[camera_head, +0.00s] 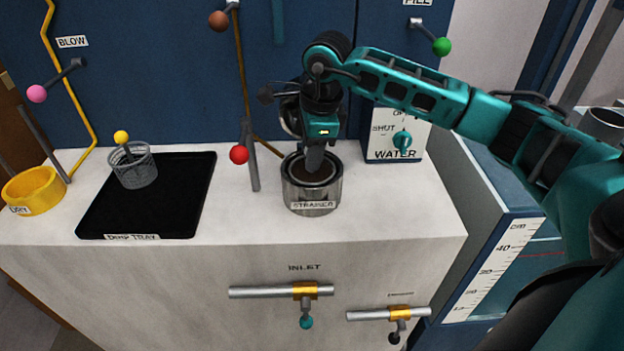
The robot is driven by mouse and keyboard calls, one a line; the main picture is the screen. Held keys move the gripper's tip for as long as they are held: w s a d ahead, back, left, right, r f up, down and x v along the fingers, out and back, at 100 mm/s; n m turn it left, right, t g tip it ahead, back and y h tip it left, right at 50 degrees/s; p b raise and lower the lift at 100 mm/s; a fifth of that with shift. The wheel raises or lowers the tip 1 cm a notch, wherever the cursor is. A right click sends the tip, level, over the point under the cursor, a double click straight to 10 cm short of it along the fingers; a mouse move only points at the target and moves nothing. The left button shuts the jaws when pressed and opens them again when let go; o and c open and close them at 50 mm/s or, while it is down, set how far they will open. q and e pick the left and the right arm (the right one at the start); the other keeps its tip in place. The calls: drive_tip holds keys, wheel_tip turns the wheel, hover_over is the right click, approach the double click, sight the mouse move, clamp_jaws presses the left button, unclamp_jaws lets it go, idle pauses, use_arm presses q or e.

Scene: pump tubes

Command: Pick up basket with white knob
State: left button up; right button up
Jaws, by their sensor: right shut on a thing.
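My right gripper (314,158) points down into the open top of the metal strainer (312,207), which stands on the white counter. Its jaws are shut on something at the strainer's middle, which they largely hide. No white knob shows; it may be behind the jaws. A pale ring and a brown inside show within the strainer's rim, and I cannot make out a basket clearly. Another basket (138,173), of grey mesh with a yellow knob, stands on the black drip tray (180,205) at the left. My left gripper is not in view.
A red-knobbed lever (239,155) stands close left of the strainer. The WATER box (395,142) with a teal knob is behind right. A yellow ring (35,192) is at the far left. INLET (280,292) and another valve are on the counter's front. The drip tray's right half is clear.

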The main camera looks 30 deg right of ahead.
clamp_jaws()
drive_tip(key=shift+r, duration=0.15)
